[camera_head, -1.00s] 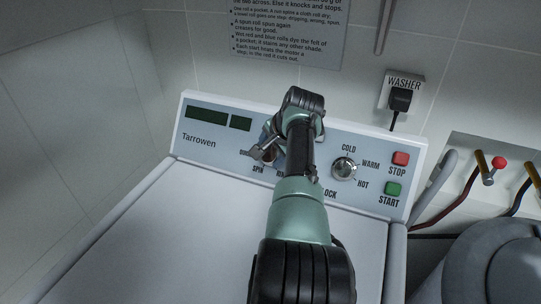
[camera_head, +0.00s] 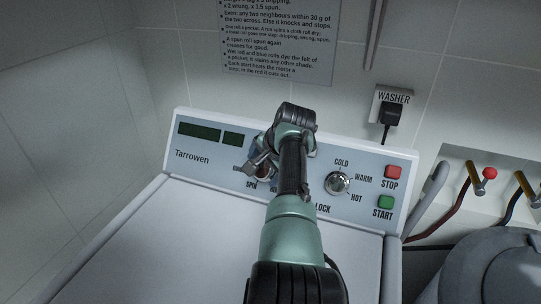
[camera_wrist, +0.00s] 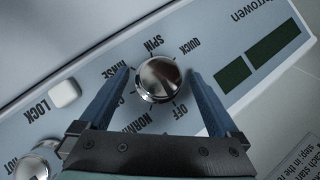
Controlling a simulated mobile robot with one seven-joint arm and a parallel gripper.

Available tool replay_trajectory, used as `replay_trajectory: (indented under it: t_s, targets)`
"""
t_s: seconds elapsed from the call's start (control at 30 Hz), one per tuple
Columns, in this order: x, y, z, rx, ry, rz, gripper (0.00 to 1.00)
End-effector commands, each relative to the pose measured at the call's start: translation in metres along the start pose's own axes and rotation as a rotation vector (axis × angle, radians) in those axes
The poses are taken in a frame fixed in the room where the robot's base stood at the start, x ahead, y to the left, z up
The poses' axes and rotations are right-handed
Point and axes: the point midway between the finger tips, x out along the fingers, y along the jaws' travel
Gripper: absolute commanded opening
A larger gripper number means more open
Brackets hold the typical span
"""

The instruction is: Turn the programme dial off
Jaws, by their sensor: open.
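The programme dial (camera_wrist: 158,79) is a round silver knob on the washer's pale panel, ringed by the words QUICK, SPIN, RINSE, NORMAL and OFF in the wrist view. I cannot tell which word it points to. My gripper (camera_wrist: 159,74) is open, with one blue finger on each side of the dial. A gap shows between the fingers and the knob; whether they touch it lower down is unclear. In the head view my gripper (camera_head: 262,164) is at the dial, which it mostly hides together with some labels.
The temperature knob (camera_head: 337,183) is right of my arm, with the red STOP (camera_head: 393,172) and green START (camera_head: 385,202) buttons beyond. The white LOCK button (camera_wrist: 65,93) is near the dial. Displays (camera_head: 200,131) are at the panel's left. A black plug (camera_head: 391,114) is above.

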Motion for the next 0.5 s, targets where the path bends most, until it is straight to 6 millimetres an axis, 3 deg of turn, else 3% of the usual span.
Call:
replay_trajectory:
  t_s: [0.5]
  targets:
    - [-0.057,0.0,0.0,0.0,0.002,-0.002,0.97]
